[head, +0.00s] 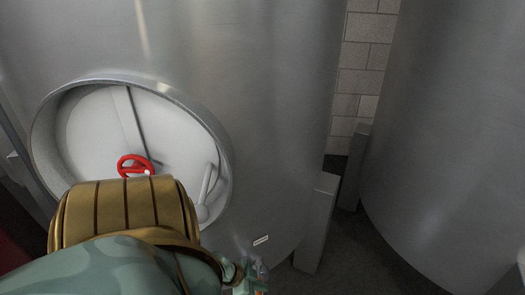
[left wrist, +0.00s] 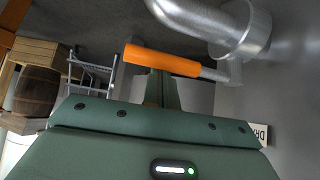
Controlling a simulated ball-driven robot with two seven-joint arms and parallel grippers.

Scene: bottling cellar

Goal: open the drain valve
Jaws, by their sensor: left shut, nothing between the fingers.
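The drain valve's orange lever handle (left wrist: 162,60) shows in the left wrist view, lying nearly level beside a silver pipe fitting (left wrist: 222,30). A thin metal stem joins its right end to the valve. My left gripper (left wrist: 162,90) is shut and empty, its fingers just at the handle's lower edge in the picture. I cannot tell whether they touch it. In the head view my left gripper (head: 243,276) is low at the tank's foot, and the valve is mostly hidden. A small white label (left wrist: 261,134) beginning "DR" is on the tank wall. My right gripper is not in view.
A large steel tank (head: 270,120) has a round hatch (head: 85,130) with a red handwheel (head: 135,166). A second tank (head: 450,130) stands right, with grey legs (head: 317,225) between. A barrel (left wrist: 37,91) and a metal rack (left wrist: 90,75) stand farther off.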

